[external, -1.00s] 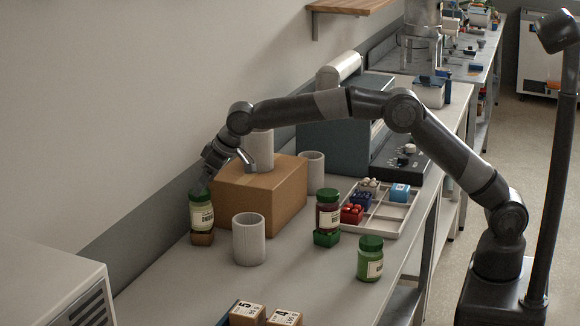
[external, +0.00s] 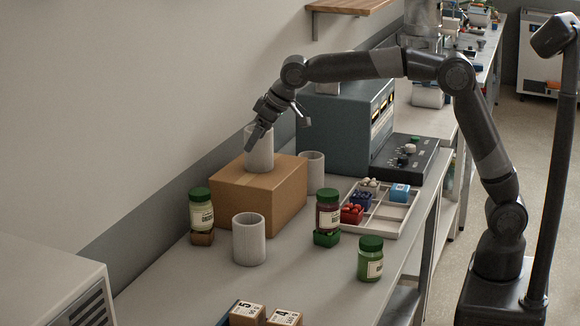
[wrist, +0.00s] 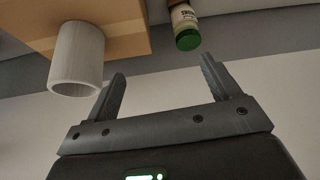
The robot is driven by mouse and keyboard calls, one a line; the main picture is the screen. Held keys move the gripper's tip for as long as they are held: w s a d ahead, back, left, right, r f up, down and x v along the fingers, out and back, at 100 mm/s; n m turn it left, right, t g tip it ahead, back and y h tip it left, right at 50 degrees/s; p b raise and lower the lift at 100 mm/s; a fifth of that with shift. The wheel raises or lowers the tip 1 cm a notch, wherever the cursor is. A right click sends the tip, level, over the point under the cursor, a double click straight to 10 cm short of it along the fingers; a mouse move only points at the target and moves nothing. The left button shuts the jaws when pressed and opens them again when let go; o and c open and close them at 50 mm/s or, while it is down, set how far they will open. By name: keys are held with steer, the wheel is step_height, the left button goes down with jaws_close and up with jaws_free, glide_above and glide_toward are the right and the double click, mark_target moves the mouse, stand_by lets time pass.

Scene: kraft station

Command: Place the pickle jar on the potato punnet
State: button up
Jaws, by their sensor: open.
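A green-lidded jar with pale contents (external: 201,213) stands upright on a small brown punnet (external: 203,238) at the left of the bench; it also seems to be the jar in the wrist view (wrist: 183,16). Another green-lidded jar, with green contents (external: 369,264), stands on the bench at the front right. The labels are too small to read, so I cannot tell for sure which holds pickles; the brown punnet's contents are unclear. My gripper (external: 278,132) is open and empty beside the top of a white cup (external: 259,156), clear of both jars. Its spread fingers show in the wrist view (wrist: 160,85).
The white cup stands on a cardboard box (external: 280,208). Other white cups stand in front (external: 249,245) and behind (external: 313,172). A dark-red jar (external: 328,217) sits on a green punnet (external: 326,239). A divided tray (external: 398,213) lies at right. The front bench is partly clear.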

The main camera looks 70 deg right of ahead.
steer(key=s+d, duration=0.4)
steer(key=s, duration=0.6)
steer(key=s+d, duration=0.5)
steer(key=s, duration=0.6)
steer(key=s+d, duration=0.4)
steer(key=s, duration=0.6)
steer(key=s+d+f, duration=0.1)
steer(key=s+f, duration=0.2)
steer(key=s, duration=0.3)
steer(key=s+d+f+m, duration=0.1)
steer(key=s+f, duration=0.2)
steer(key=s, duration=0.2)
steer(key=shift+s+f, duration=0.35)
